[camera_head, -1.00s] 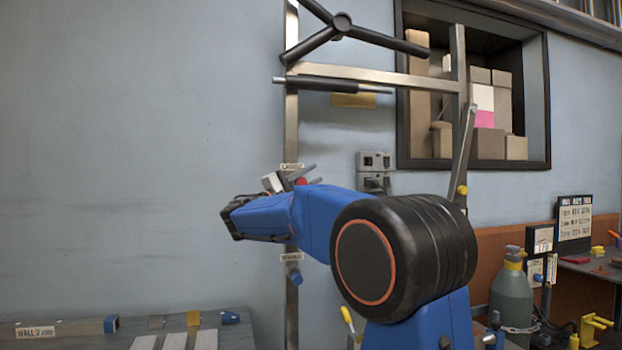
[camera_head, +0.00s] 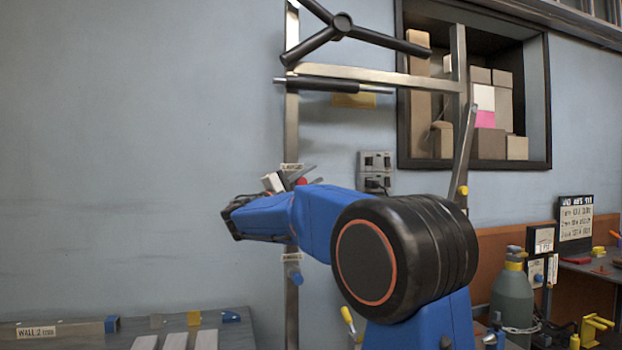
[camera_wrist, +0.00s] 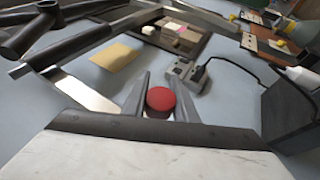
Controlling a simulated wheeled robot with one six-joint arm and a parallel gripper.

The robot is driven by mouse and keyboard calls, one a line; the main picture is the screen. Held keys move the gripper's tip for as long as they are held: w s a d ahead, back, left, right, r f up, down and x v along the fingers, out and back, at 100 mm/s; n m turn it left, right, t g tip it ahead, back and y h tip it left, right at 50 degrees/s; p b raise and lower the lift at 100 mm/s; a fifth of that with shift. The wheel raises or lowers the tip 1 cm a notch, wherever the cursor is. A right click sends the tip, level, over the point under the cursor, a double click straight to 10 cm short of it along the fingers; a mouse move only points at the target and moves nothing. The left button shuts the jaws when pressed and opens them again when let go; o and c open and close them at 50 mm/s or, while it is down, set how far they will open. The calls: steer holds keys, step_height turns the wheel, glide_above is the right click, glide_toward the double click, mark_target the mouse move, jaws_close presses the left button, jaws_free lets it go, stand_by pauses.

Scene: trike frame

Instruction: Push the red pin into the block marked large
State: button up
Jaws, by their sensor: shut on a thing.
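My gripper (camera_head: 299,175) is at the upright metal post of the frame, just below the upper small tag (camera_head: 291,167). Its lettering is too blurred to read surely. The red pin (camera_head: 302,181) shows as a small red spot at the fingers. In the wrist view its round red head (camera_wrist: 160,98) sits between my two grey fingers, which are shut on it. The block behind the pin is hidden by my gripper and arm, so I cannot tell how deep the pin sits. A lower tag (camera_head: 291,257) has a blue cylinder (camera_head: 293,275) beneath it.
The metal post (camera_head: 292,120) and crossbar (camera_head: 370,75) stand before a blue-grey wall. A black handlebar-like part (camera_head: 342,22) is above. A wall outlet (camera_head: 375,162) with a cable is to the right. A bench (camera_head: 70,330) lies lower left.

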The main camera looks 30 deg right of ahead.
steer(key=shift+w+d, duration=0.2)
steer(key=shift+w, duration=0.5)
steer(key=shift+w+d, duration=0.2)
steer(key=shift+w, duration=0.55)
steer(key=shift+w+d, duration=0.2)
steer(key=shift+w, duration=0.5)
stand_by(0.4)
steer(key=o, duration=1.1)
steer(key=shift+a, duration=0.1)
steer(key=v, duration=1.7)
steer(key=shift+a+f, duration=0.1)
